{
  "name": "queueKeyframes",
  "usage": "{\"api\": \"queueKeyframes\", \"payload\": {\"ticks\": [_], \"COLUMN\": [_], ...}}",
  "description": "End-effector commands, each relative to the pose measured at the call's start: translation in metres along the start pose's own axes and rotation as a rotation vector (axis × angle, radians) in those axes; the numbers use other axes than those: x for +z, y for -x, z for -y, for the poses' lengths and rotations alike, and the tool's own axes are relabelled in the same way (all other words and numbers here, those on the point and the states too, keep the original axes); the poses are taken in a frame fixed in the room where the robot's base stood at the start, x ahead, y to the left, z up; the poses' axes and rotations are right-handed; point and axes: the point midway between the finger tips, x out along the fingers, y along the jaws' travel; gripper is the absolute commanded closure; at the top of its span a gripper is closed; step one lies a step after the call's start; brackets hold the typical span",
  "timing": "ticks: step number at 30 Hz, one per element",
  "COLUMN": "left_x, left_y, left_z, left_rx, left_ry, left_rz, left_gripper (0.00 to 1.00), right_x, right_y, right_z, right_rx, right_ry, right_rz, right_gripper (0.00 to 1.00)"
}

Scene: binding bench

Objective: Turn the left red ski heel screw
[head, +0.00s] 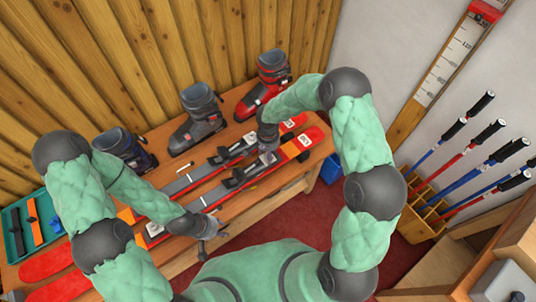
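Two red skis lie side by side on the wooden bench, running from lower left to upper right: the farther ski (288,125) and the nearer ski (312,138). Both carry grey and black bindings; the farther ski's binding (222,158) shows at mid-length. I cannot make out a heel screw. My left gripper (213,243) is at the front edge of the nearer ski, its fingers apart with nothing seen between them. My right gripper (268,143) is over the skis by the nearer ski's binding (240,178); its fingers are too small and covered to judge.
Ski boots stand along the back: a dark one (125,150), a grey one (197,118) and a red one (268,80). A green tray (18,238) lies at the left end. A wooden pole rack (420,215) and a blue bin (331,170) stand to the right.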

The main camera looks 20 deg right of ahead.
Motion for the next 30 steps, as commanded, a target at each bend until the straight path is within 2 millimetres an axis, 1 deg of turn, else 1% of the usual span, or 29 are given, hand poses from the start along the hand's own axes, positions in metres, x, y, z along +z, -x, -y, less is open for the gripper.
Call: {"api": "queueKeyframes", "payload": {"ticks": [1, 4, 14, 15, 17, 18, 19, 20, 30], "left_x": [-0.0001, -0.0001, -0.0002, -0.0002, -0.0002, -0.0002, -0.0002, -0.0002, -0.0002], "left_y": [-0.0008, -0.0013, -0.0012, -0.0012, -0.0012, -0.0012, -0.0012, -0.0012, -0.0027], "left_z": [0.0003, 0.0005, 0.0004, 0.0004, 0.0004, 0.0004, 0.0004, 0.0004, 0.0010], "left_rx": [0.000, 0.000, 0.000, 0.000, 0.000, 0.000, 0.000, 0.000, 0.000], "left_ry": [0.000, 0.000, 0.000, 0.000, 0.000, 0.000, 0.000, 0.000, 0.000], "left_rz": [0.000, 0.000, 0.000, 0.000, 0.000, 0.000, 0.000, 0.000, 0.000], "left_gripper": [0.60, 0.60, 0.60, 0.60, 0.60, 0.60, 0.60, 0.60, 0.60], "right_x": [-0.0002, -0.0004, -0.0005, -0.0005, -0.0005, -0.0004, -0.0005, -0.0005, -0.0009], "right_y": [-0.0052, -0.0106, -0.0124, -0.0124, -0.0124, -0.0124, -0.0124, -0.0124, -0.0125], "right_z": [-0.0003, -0.0001, 0.0002, 0.0002, 0.0002, 0.0002, 0.0002, 0.0002, 0.0004], "right_rx": [0.001, 0.000, -0.001, -0.001, -0.001, -0.001, -0.001, -0.001, -0.002], "right_ry": [-0.001, -0.001, -0.001, -0.001, 0.000, 0.000, 0.000, 0.000, 0.024], "right_rz": [0.001, 0.000, -0.001, -0.001, -0.001, -0.001, -0.001, -0.001, -0.002], "right_gripper": [0.49, 0.49, 0.49, 0.60, 0.77, 0.88, 0.97, 1.00, 1.00]}}
